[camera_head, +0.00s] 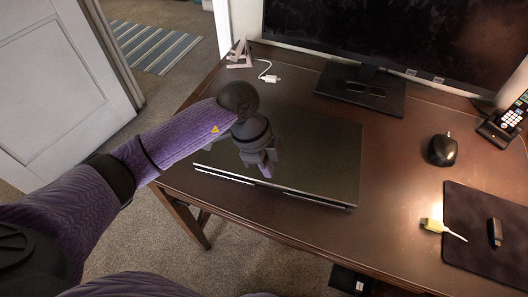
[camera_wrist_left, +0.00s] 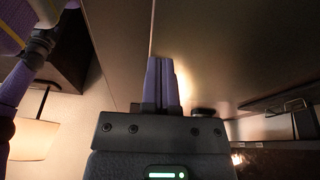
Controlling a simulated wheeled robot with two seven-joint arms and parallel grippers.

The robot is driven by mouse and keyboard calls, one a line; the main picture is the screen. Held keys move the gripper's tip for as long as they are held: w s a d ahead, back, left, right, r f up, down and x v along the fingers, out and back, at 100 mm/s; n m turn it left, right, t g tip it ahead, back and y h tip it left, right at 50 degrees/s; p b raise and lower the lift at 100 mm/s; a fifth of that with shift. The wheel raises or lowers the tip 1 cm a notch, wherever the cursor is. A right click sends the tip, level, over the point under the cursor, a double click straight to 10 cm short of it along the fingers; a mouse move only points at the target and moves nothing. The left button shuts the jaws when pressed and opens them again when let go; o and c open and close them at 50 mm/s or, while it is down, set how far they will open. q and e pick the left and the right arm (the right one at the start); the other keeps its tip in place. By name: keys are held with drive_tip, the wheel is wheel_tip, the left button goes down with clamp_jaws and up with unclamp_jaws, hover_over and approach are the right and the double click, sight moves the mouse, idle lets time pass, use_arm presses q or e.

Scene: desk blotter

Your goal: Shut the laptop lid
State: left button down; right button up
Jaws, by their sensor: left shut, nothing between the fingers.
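The laptop (camera_head: 315,150) is a dark, glossy slab on the brown desk, left of centre in the head view. Its lid lies down flat or nearly flat over the base; I cannot tell if a thin gap is left at the front edge. My left gripper (camera_head: 262,170) is over the left front part of the lid, pointing down, and its reflection shows in the surface. I cannot tell if it touches. Its fingers (camera_wrist_left: 162,85) are shut and empty in the left wrist view. My right gripper is not in view.
A monitor on a black stand (camera_head: 360,92) is behind the laptop. A mouse (camera_head: 443,149), a phone (camera_head: 508,118) and a dark mat (camera_head: 485,250) are to the right. A white cable (camera_head: 268,75) lies behind.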

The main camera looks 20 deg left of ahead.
sight(266, 181)
use_arm(q)
drive_tip(key=shift+f, duration=0.65)
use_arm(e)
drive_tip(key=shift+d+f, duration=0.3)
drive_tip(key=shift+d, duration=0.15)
use_arm(q)
drive_tip(key=shift+f, duration=0.1)
drive_tip(key=shift+s+f+t, duration=0.25)
drive_tip(key=shift+f+t, duration=0.15)
drive_tip(key=shift+f, duration=0.45)
drive_tip(key=shift+s+f, duration=0.1)
drive_tip(key=shift+f, duration=0.1)
drive_tip(key=shift+s+f, duration=0.1)
drive_tip(key=shift+f, duration=0.05)
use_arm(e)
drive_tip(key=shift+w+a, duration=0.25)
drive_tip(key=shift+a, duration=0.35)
